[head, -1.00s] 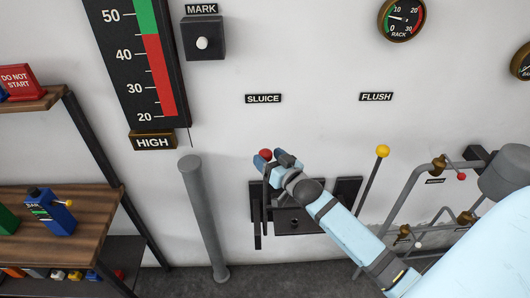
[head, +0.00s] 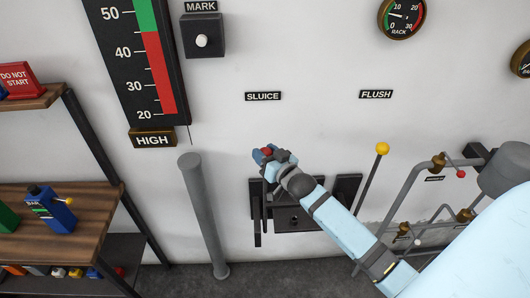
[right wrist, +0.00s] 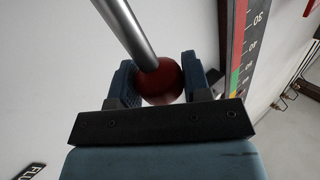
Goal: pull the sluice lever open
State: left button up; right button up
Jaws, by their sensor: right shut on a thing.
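The sluice lever has a red ball knob (head: 266,152) on a rod, below the SLUICE label (head: 263,96) on the wall. My right gripper (head: 265,153) is shut on the red knob. In the right wrist view the knob (right wrist: 162,82) sits between the two blue fingers of the gripper (right wrist: 160,82), and the grey rod (right wrist: 128,32) runs up from it. In the head view my gripper and wrist hide part of the lever's rod. My left gripper is not in view.
A yellow-knobbed lever (head: 382,149) stands to the right, below the FLUSH label (head: 376,94). A grey post (head: 204,215) stands left of the sluice lever. Pipes with valves (head: 438,160) are at the right, a wooden shelf (head: 80,207) at the left.

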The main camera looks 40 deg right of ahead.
jog(key=s+a+b, duration=0.1)
jog(key=s, duration=0.1)
jog(key=s+a+f+n+t+b, duration=0.1)
jog(key=s+a, duration=0.1)
jog(key=s, duration=0.1)
jog(key=s+a+f+t+b, duration=0.1)
jog(key=s+a, duration=0.1)
jog(key=s, duration=0.1)
jog(key=shift+s+a+n+b, duration=0.1)
jog(key=shift+s+n+b, duration=0.15)
jog(key=shift+n+b, duration=0.05)
jog(key=s+a+f+n+t+b, duration=0.1)
jog(key=s+a+b, duration=0.1)
jog(key=s, duration=0.1)
jog(key=s+a+f+n+t+y+b, duration=0.1)
jog(key=s+a+f+b, duration=0.1)
jog(key=s, duration=0.2)
jog(key=s+a+f+n+t+b, duration=0.1)
jog(key=s+a+b, duration=0.1)
jog(key=s, duration=0.1)
jog(key=shift+s+a+f+y, duration=0.15)
jog(key=shift+f+y, duration=0.1)
jog(key=shift+y, duration=0.15)
jog(key=shift+s+a+f+b, duration=0.2)
jog(key=shift+b, duration=0.15)
jog(key=shift+s+f, duration=0.1)
jog(key=shift+f, duration=0.05)
